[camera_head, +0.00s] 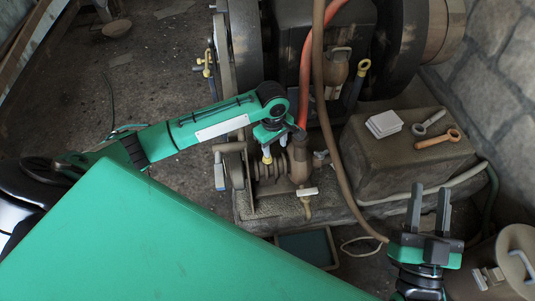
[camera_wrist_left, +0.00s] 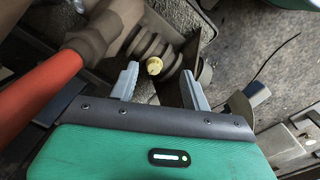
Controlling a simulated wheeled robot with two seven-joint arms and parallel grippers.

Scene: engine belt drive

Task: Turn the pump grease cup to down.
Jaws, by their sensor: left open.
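The pump grease cup looks to be the small yellow knob (camera_wrist_left: 154,66) on the dark ribbed pump body (camera_wrist_left: 157,45). In the left wrist view it sits between and slightly beyond the fingertips of my left gripper (camera_wrist_left: 159,76), with a gap on each side. In the head view my left gripper (camera_head: 274,150) points down over the pump, and the yellow knob (camera_head: 267,160) shows by its fingers. My left gripper is open and holds nothing. My right gripper (camera_head: 429,200) is open and empty at the lower right, away from the pump.
A brass T-handled valve (camera_head: 307,194) stands right of the pump. A red hose (camera_head: 307,75) and a brown hose (camera_head: 322,100) run close by. Large wheels (camera_head: 245,40) stand behind.

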